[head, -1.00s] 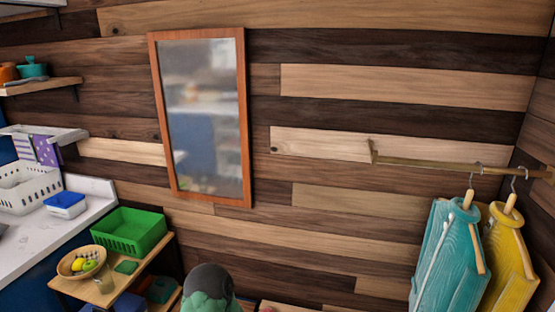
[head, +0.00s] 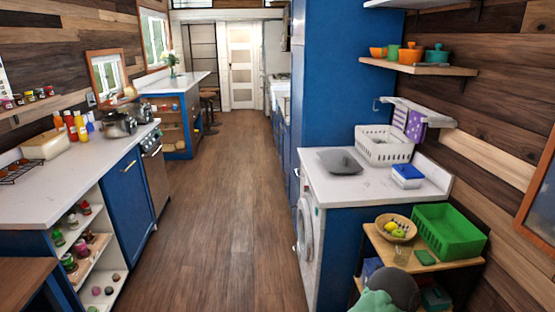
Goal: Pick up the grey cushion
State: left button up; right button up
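A flat grey thing (head: 339,161) lies on the white counter (head: 320,184) above the washing machine, right of the middle of the head view. It looks like the grey cushion, with a pale mark on its top, but it is small and I cannot be sure. It lies left of a white basket, and nothing covers it. Neither of my grippers shows in the head view.
A white basket (head: 384,147) and a blue-and-white box (head: 407,176) stand on the same counter. A wooden trolley (head: 374,237) with a green crate (head: 449,232) is in front. A wooden floor (head: 232,180) runs clear between the counters. A left counter (head: 60,202) bounds it.

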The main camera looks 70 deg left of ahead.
aim_at(335, 161)
jog(key=u, duration=1.75)
jog(key=i+j, duration=0.15)
jog(key=i, duration=0.25)
jog(key=i+j, duration=0.15)
jog(key=i, duration=0.3)
jog(key=i+j, duration=0.2)
jog(key=i, duration=0.2)
jog(key=i+j, duration=0.15)
jog(key=i, duration=0.25)
